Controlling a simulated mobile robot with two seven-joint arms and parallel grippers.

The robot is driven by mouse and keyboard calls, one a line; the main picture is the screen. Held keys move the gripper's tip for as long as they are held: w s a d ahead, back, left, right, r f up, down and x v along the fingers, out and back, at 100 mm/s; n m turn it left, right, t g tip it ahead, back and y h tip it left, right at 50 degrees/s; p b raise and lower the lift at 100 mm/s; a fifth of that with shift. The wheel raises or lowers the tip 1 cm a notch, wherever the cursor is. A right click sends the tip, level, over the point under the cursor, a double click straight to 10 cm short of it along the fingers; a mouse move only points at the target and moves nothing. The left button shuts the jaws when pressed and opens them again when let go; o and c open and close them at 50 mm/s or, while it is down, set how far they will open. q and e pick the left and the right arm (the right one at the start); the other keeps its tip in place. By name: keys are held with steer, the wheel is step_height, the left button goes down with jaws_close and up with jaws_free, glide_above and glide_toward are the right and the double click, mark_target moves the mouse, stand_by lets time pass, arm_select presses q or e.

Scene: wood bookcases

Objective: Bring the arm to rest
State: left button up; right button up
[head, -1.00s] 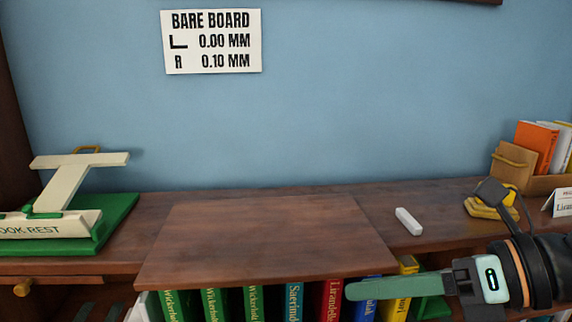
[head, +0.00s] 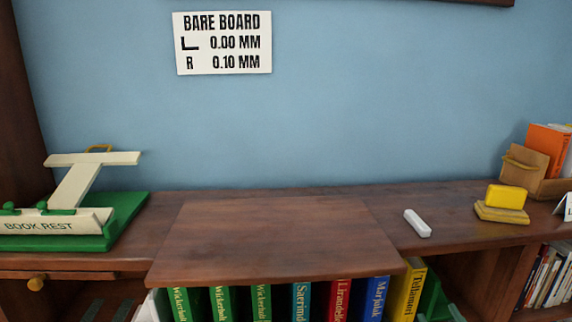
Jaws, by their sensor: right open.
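A loose-looking board (head: 280,240) lies bare on the shelf top. A cream and green book rest (head: 75,220) stands at left, a white stick (head: 417,223) and yellow block (head: 506,197) at right. Books (head: 340,300) stand below. A sign (head: 222,43) hangs on the wall.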

steer(key=s+a+f+m+g+y, duration=0.1)
steer(key=s+a+f+g, duration=0.1)
steer(key=s+f+g, duration=0.7)
steer(key=s+a+f+m+g+y, duration=0.1)
steer(key=s+a+f+g, duration=0.25)
steer(key=s+f, duration=0.9)
steer(key=w+a+f+t+y, duration=0.2)
steer(key=w+f+t, duration=0.3)
steer(key=f, duration=0.6)
steer(key=shift+w+a+f, duration=0.15)
steer(key=shift+a, duration=0.5)
